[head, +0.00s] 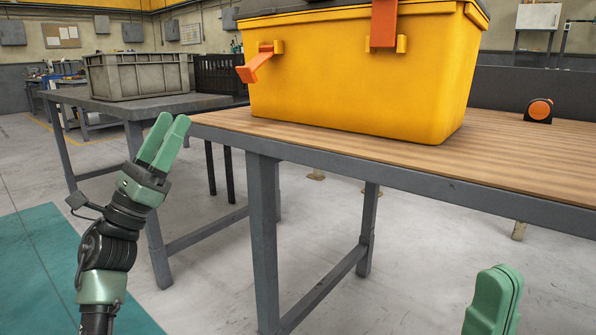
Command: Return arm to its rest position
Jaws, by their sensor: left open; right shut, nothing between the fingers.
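My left gripper (174,121) is raised at the left of the head view, in front of the workbench's left end. It points up, its green fingers slightly apart with nothing between them. My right gripper (508,272) shows only as green fingertips at the lower right, in front of and below the bench edge. Its fingers are together and empty; the rest of that arm is out of frame. No arbor press shows in this view.
A yellow toolbox (350,85) with orange latches stands on the wooden workbench (540,160); its left latch (256,65) sticks outward. An orange and black tape measure (539,110) lies further right. A grey crate (135,76) stands on another table behind. The floor in front is clear.

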